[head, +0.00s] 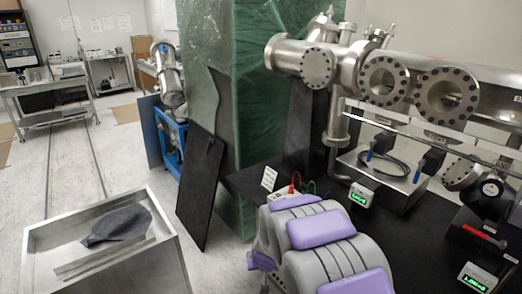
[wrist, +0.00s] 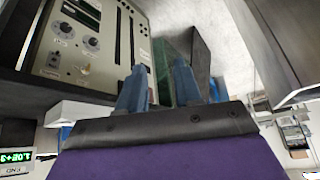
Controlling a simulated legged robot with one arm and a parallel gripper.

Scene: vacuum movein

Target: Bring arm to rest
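My arm (head: 318,240), grey with purple pads, is folded at the bottom centre of the head view, beside the black bench. My gripper (wrist: 157,82) shows in the wrist view as two blue-grey fingers standing apart on a dark mount. Nothing is held between the fingers. In the head view I cannot make out the fingers.
The black bench (head: 250,182) carries steel vacuum chambers (head: 400,85) and gauges. A dark panel (head: 200,185) leans by the green-wrapped column (head: 260,80). An open metal box (head: 165,240) holds a dark flat object (head: 122,224). The left floor (head: 130,155) is mostly clear.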

